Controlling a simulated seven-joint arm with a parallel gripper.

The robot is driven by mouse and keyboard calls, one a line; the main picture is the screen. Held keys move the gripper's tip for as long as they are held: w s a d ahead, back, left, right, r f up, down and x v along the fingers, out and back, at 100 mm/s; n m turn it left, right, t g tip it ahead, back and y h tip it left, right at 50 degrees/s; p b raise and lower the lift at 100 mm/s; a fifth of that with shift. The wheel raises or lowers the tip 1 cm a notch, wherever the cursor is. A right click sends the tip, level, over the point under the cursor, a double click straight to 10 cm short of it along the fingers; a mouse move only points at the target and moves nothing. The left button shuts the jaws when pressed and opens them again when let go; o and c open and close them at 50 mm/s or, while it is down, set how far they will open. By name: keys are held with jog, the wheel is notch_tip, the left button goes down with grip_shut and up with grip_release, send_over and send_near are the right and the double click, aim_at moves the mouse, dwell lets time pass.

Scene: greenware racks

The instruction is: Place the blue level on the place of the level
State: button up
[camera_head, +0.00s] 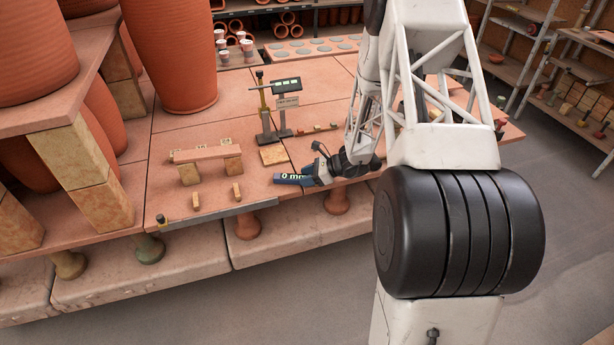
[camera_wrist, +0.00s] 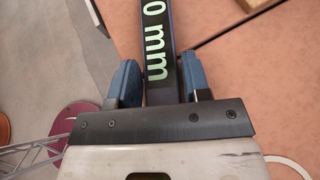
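The blue level (camera_head: 291,180) is a dark blue bar with a pale "0 mm" reading, near the front edge of the terracotta table. My gripper (camera_head: 314,175) is at its right end in the head view.
A grey straightedge (camera_head: 225,213) lies along the front edge. A post gauge (camera_head: 264,105) and display stand (camera_head: 284,105) rise behind. A large pot (camera_head: 170,50) stands back left.

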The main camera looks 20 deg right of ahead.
jog(key=o, duration=0.3)
jog(key=shift+r, duration=0.15)
jog(key=v, duration=1.2)
dwell(0.7)
